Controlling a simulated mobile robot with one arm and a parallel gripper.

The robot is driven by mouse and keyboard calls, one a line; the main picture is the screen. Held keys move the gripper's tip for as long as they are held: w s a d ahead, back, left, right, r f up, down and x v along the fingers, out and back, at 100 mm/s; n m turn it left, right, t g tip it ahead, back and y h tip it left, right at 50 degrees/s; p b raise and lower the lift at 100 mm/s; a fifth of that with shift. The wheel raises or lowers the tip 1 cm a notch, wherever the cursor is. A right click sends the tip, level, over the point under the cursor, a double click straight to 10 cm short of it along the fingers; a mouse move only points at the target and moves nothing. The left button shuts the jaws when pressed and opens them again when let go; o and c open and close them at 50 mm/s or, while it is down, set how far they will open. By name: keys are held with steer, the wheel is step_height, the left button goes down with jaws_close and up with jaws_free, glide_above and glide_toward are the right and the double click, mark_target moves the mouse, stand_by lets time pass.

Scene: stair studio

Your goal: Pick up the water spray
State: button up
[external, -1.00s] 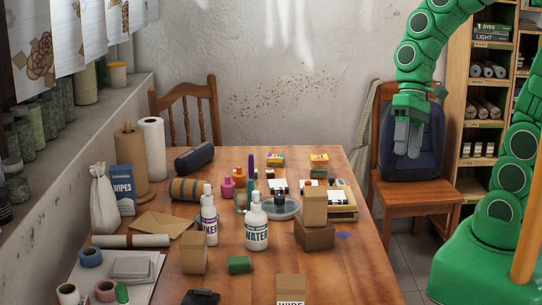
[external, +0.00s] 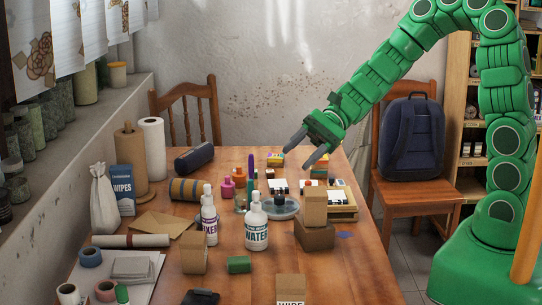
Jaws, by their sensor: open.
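The water spray (external: 256,228) is a white bottle labelled "WATER" with a white top. It stands upright on the wooden table, near the middle of the external view. A slimmer white bottle (external: 209,222) with purple lettering stands just left of it. My gripper (external: 304,152) is open and empty, its grey fingers pointing down and left. It is in the air over the far right part of the table, above and to the right of the water spray and apart from it.
Stacked cardboard boxes (external: 315,222) stand right of the water spray. A grey round dish (external: 283,208) is behind it, with pink and other small bottles nearby. A green block (external: 239,265) lies in front. The table's right front (external: 350,270) is clear. A chair with a backpack (external: 412,138) stands beyond the right edge.

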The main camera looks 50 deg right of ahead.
steer(key=w+f+m+t, duration=0.2)
steer(key=w+f+m, duration=0.3)
steer(key=m+t, duration=0.2)
steer(key=m, duration=0.2)
glide_toward(250, 214)
step_height(250, 214, up, 4)
steer(key=a, duration=0.2)
steer(key=shift+w+x, duration=0.15)
steer(key=shift+x, duration=1.85)
steer(key=shift+w+x, duration=0.2)
steer(key=shift+x, duration=1.85)
steer(key=shift+d+f, duration=0.15)
steer(key=shift+d, duration=0.05)
steer(key=shift+c, duration=0.3)
jaws_close()
